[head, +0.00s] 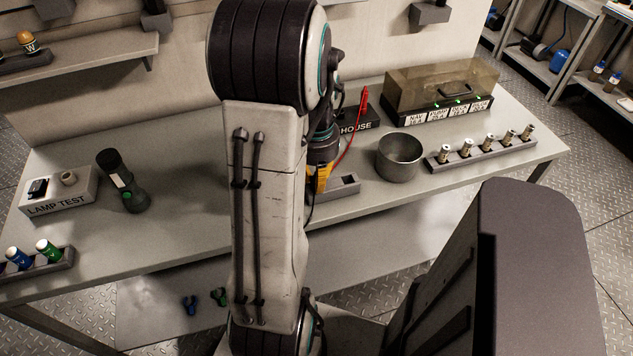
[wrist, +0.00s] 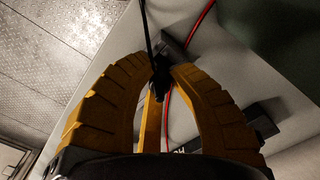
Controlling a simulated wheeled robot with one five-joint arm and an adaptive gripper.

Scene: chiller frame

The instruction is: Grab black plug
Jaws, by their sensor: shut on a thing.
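The black plug (wrist: 161,84) shows in the wrist view between my yellow fingertips, with a thin black cable running up from it. My gripper (wrist: 158,68) is shut on it. Part of the plug is hidden by the fingers. In the head view my arm covers most of my gripper (head: 322,178), and only some yellow of a finger shows over the bench. The plug cannot be made out in that view.
A grey slotted block (head: 343,188) sits beside my gripper. A red plug (head: 364,97) with a red cable stands by the HOUSE box (head: 357,124). A metal pot (head: 399,158) and a fuse rack (head: 480,150) are to the right.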

